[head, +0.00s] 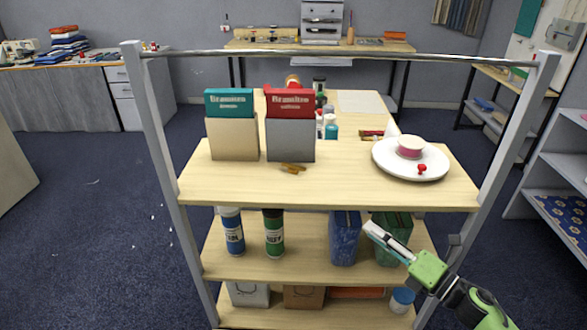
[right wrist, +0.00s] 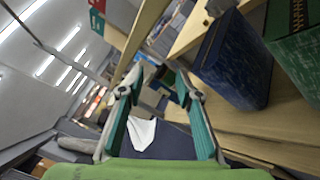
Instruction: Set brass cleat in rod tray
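A small brass-coloured piece (head: 293,168), which looks like the brass cleat, lies on the top shelf in front of the grey box. My right gripper (head: 376,233) is at the lower right in the head view, below the top board's front edge and in front of the middle shelf. In the right wrist view its two fingers (right wrist: 158,88) are spread apart with nothing held between them. The cleat is away from it, up and to the left. I cannot make out a rod tray for certain. My left gripper is out of view.
The top shelf (head: 330,190) holds a beige box (head: 233,139), a grey box (head: 290,139) and a white plate (head: 390,158) with a pink roll. A metal bar crosses above. Blue (head: 344,240) and green (head: 392,240) boxes stand close to my right gripper.

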